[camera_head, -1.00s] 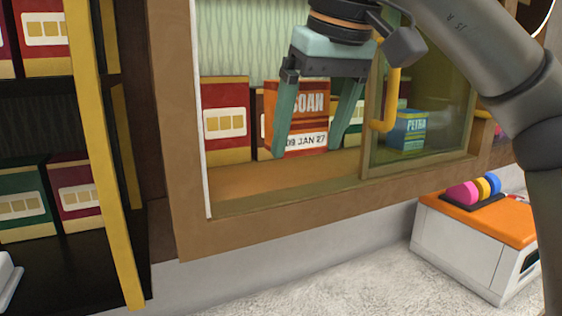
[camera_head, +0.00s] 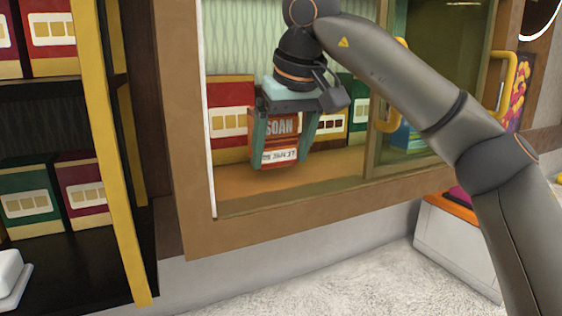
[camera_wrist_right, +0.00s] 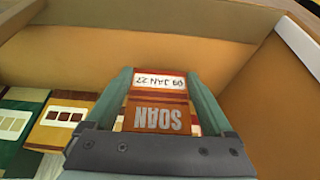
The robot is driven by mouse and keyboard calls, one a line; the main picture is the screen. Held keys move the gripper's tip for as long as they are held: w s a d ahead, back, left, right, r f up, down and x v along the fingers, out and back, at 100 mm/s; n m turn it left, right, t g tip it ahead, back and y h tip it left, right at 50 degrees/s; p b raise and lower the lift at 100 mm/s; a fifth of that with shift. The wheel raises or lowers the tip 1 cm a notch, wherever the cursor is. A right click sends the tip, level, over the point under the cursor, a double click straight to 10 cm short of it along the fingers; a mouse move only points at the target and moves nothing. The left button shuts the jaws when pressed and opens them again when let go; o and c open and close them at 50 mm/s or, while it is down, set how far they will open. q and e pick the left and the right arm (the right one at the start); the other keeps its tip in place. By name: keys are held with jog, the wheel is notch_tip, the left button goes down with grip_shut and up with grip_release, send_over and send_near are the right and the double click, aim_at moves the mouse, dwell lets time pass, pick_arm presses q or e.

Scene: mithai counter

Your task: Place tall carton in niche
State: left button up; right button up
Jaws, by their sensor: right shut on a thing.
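The tall carton is an orange-red box (camera_head: 281,132) marked SOAN with a white date label. It is upright in the head view, inside the wood-framed recess (camera_head: 238,188). My right gripper (camera_head: 281,160) reaches down over it and is shut on it, one finger on each side. In the right wrist view the carton (camera_wrist_right: 158,112) sits between the two green fingers (camera_wrist_right: 160,80). Whether its bottom touches the recess floor I cannot tell. My left gripper is not in view.
A red and cream box (camera_head: 230,105) stands behind to the left, and a green box (camera_head: 358,118) to the right. A sliding glass pane with a yellow handle (camera_head: 505,85) closes the right side. A dark shelf (camera_head: 85,255) with boxes stands left. The recess floor in front is clear.

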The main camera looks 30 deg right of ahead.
jog(key=shift+f, duration=0.75)
jog(key=shift+w+d+f, duration=0.15)
jog(key=shift+f, duration=0.15)
jog(key=shift+f, duration=0.1)
jog(key=o, duration=1.4)
jog(key=shift+f, duration=0.1)
jog(key=shift+c, duration=0.2)
jog(key=shift+r, duration=0.3)
jog(key=v, duration=1.1)
jog(key=shift+r, duration=0.4)
